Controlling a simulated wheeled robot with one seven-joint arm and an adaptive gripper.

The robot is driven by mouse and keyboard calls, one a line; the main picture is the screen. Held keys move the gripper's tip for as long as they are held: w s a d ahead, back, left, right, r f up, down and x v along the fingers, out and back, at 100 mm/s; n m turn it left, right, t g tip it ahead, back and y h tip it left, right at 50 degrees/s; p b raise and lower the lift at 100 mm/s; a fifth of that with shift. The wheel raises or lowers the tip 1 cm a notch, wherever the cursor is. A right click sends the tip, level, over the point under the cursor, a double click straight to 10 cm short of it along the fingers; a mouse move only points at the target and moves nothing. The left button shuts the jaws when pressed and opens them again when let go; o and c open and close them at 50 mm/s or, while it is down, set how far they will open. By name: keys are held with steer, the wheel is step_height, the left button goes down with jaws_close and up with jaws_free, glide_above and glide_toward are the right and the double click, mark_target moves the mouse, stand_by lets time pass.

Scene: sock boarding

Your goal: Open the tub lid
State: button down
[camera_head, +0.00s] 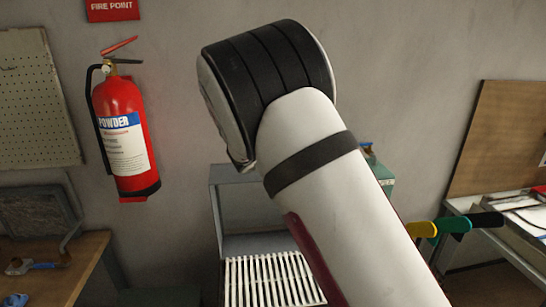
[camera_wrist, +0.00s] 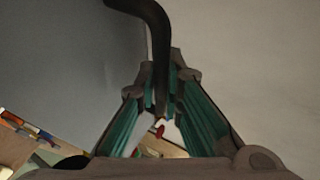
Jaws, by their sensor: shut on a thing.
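In the wrist view, my gripper (camera_wrist: 161,75) is shut on a dark curved bar (camera_wrist: 154,18), which looks like a handle. The bar runs between the green-lined fingers. A smooth grey panel (camera_wrist: 62,60) fills the left of that view; it may be the tub lid. In the head view, a grey tub (camera_head: 218,222) stands against the wall with a raised panel at its back and a pale slatted rack (camera_head: 268,281) inside. My arm covers its right side.
A red fire extinguisher (camera_head: 125,135) hangs on the wall at left. A wooden bench (camera_head: 62,268) with tools stands at lower left. A table (camera_head: 500,225) stands at right, with yellow and green handles (camera_head: 440,228) near it.

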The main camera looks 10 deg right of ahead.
steer(key=c, duration=2)
jaws_free()
steer(key=shift+a, duration=0.1)
steer(key=shift+o, duration=0.2)
steer(key=v, duration=1.2)
steer(key=shift+f, duration=0.1)
